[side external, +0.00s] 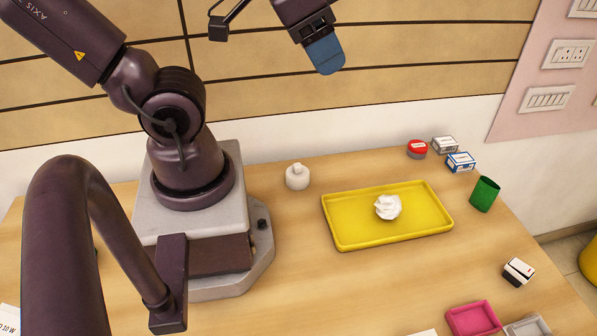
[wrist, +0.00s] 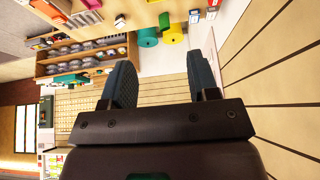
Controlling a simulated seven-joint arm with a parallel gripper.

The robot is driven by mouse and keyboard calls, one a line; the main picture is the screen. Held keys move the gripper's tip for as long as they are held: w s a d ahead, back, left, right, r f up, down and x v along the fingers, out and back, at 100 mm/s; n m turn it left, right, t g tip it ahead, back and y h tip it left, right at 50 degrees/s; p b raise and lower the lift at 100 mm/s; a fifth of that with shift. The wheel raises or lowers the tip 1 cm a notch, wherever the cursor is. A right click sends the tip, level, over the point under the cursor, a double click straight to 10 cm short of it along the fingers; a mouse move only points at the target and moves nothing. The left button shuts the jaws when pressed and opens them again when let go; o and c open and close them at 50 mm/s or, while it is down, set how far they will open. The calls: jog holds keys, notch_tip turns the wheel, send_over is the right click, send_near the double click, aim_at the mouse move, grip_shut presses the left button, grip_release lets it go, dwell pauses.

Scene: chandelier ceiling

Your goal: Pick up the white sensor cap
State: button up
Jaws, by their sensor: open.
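A small rounded white piece with a narrower top (side external: 297,177), which looks like the white sensor cap, stands on the wooden table between my base and the yellow tray (side external: 352,236). A crumpled white lump (side external: 388,207) lies in the tray. I cannot be certain which of the two white things is the cap. My gripper (side external: 325,55) is high above the table in front of the wall, apart from both. Its blue-grey fingers also show in the wrist view (wrist: 163,78), spread open with nothing between them. Neither white piece is clearly seen in the wrist view.
A green cup (side external: 484,195) stands right of the tray. A red-and-white tin (side external: 417,149) and small boxes (side external: 460,162) stand behind. A black-and-white block (side external: 518,271) and a pink tray (side external: 473,318) are at the front right. Table around the rounded white piece is clear.

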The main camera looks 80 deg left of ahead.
jog(key=shift+o, duration=0.2)
jog(key=o, duration=0.4)
jog(key=shift+o, duration=0.2)
jog(key=m+g+y, duration=0.8)
jog(key=m+y, duration=0.5)
jog(key=m, duration=0.3)
send_near(299, 172)
jog(key=shift+v, duration=1)
jog(key=shift+a+f+m+t, duration=0.15)
jog(key=shift+a+m+t, duration=0.15)
jog(key=x, duration=1.2)
jog(key=shift+s+a, duration=0.1)
jog(key=shift+s, duration=0.2)
